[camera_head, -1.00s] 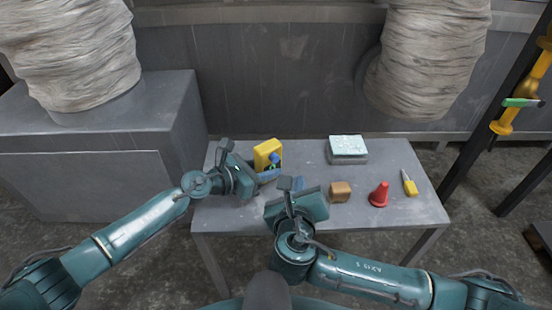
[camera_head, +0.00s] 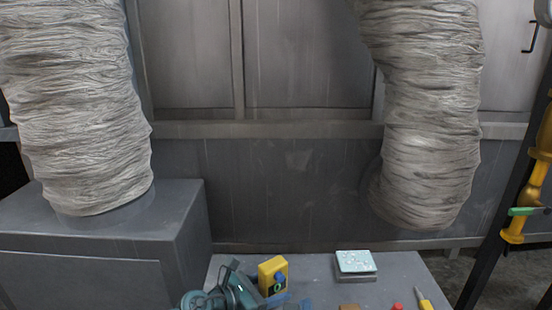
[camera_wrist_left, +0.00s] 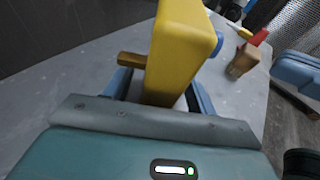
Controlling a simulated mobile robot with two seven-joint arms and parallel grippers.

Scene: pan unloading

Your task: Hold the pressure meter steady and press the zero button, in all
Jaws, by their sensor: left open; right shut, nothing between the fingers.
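The yellow pressure meter (camera_head: 272,274) stands on the table near its left end, with a blue part on its right side. In the left wrist view the meter (camera_wrist_left: 180,50) rises between the blue fingers of my left gripper (camera_wrist_left: 160,98), which is open around it. A brown stub sticks out of its left side. In the head view my left gripper (camera_head: 272,302) is at the meter's base, partly cut off by the lower edge. My right gripper (camera_wrist_left: 298,70) shows as a blue tip in the left wrist view, shut and apart from the meter. I cannot make out the zero button.
A box with a pale top (camera_head: 356,262) stands at the table's (camera_head: 318,272) back right. A brown block (camera_wrist_left: 244,60), a red cone (camera_head: 397,306) and a yellow-handled tool (camera_head: 424,300) lie further right. Bare table lies between meter and box.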

